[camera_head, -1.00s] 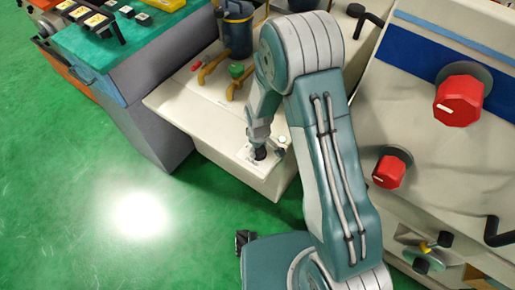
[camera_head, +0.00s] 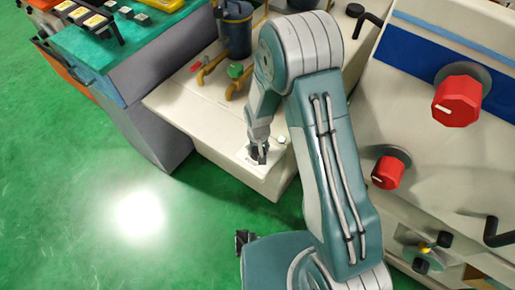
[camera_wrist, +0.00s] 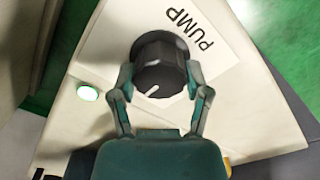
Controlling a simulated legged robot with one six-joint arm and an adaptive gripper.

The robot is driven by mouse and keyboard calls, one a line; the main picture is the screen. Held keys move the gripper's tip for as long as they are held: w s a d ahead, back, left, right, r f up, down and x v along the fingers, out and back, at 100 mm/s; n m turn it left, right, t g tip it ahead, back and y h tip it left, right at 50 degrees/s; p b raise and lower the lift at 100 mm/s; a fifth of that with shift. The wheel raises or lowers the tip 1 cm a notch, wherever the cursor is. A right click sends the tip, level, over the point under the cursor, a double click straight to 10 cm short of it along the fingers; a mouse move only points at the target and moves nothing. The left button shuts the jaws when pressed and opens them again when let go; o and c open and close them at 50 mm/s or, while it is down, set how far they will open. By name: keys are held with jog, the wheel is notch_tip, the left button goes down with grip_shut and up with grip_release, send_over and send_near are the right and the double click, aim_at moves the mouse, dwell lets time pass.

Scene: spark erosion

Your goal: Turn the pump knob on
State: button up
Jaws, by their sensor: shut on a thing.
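The pump knob (camera_wrist: 158,66) is black and ridged with a white pointer line. In the wrist view it sits on a white label reading PUMP (camera_wrist: 193,30). My gripper (camera_wrist: 160,88) has one finger on each side of the knob and is shut on it. The pointer line slants toward the lower left of the wrist view. In the head view my gripper (camera_head: 259,154) is at the front of the cream cabinet top, and its fingers mostly hide the knob.
A lit round button (camera_wrist: 88,93) is beside the label. The cream cabinet (camera_head: 185,105) carries a blue canister (camera_head: 237,35) and a green knob (camera_head: 236,71). A machine with red knobs (camera_head: 458,101) stands at the right. Green floor (camera_head: 80,190) is open at the left.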

jog(key=shift+s, duration=0.1)
dwell(0.3)
jog(key=o, duration=1.1)
jog(key=shift+o, duration=0.2)
jog(key=shift+r, duration=0.3)
notch_tip(320, 180, up, 11)
jog(key=shift+r, duration=0.15)
